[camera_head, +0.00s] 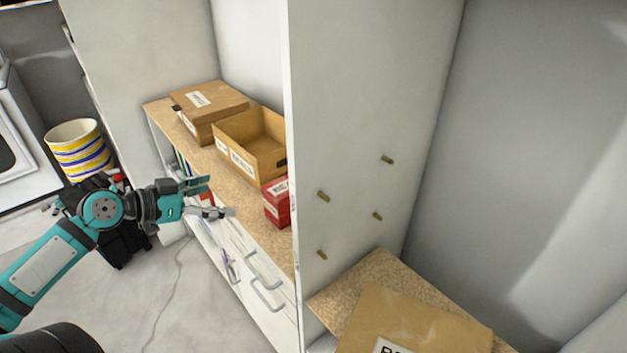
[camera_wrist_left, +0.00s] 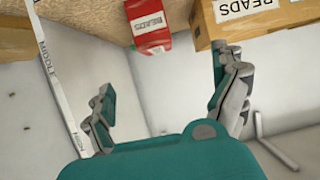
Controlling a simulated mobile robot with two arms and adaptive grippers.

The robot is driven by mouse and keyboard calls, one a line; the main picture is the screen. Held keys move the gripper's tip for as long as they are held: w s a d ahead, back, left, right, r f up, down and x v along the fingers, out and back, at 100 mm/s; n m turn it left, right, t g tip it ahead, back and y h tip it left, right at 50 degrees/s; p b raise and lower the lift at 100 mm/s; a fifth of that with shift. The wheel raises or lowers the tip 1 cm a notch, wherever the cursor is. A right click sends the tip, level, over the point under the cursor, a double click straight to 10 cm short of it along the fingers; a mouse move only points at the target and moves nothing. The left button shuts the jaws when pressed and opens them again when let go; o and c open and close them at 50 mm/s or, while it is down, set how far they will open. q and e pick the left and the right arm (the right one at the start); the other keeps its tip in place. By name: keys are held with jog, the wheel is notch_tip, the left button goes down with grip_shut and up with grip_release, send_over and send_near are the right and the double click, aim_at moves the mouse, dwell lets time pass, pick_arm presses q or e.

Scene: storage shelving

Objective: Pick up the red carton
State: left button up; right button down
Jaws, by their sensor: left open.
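The red carton (camera_head: 278,203) with a white label sits on the wood-topped shelf, partly hidden by the white upright panel on its right. It also shows in the left wrist view (camera_wrist_left: 149,28) at the top, beyond the fingers and between them. My left gripper (camera_head: 220,197) is open and empty, in front of the shelf edge and to the left of the red carton, apart from it. Its two fingers also show in the left wrist view (camera_wrist_left: 168,95). My right gripper is not in either view.
An open cardboard box (camera_head: 228,158) and a closed cardboard box (camera_head: 197,124) stand on the shelf left of the carton. The white panel (camera_head: 350,130) with pegs blocks the right side. Another cardboard box (camera_head: 405,312) lies lower right. A striped bin (camera_head: 78,150) stands at left.

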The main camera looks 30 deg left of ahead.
pick_arm(q)
jog(key=d, duration=0.1)
jog(key=p, duration=0.1)
send_near(278, 189)
jog(key=w, duration=0.2)
jog(key=shift+w+d+f+h+p, duration=0.2)
jog(key=shift+w+d+f, duration=0.2)
jog(key=shift+w, duration=0.3)
jog(key=shift+w+d+f+h+p, duration=0.1)
jog(key=shift+w+d+f+p, duration=0.05)
jog(key=shift+w+d+f, duration=0.4)
jog(key=shift+w+p, duration=0.4)
jog(key=shift+w, duration=0.1)
jog(key=p+x, duration=0.1)
jog(key=x, duration=0.2)
jog(key=shift+w+f+p, duration=0.15)
jog(key=shift+f+p, duration=0.05)
jog(key=shift+p, duration=0.1)
jog(key=shift+w+d+f, duration=0.25)
jog(key=shift+w+f, duration=0.1)
jog(key=shift+w, duration=0.05)
jog(key=shift+s, duration=0.1)
jog(key=shift+c, duration=0.6)
jog(key=c, duration=1.2)
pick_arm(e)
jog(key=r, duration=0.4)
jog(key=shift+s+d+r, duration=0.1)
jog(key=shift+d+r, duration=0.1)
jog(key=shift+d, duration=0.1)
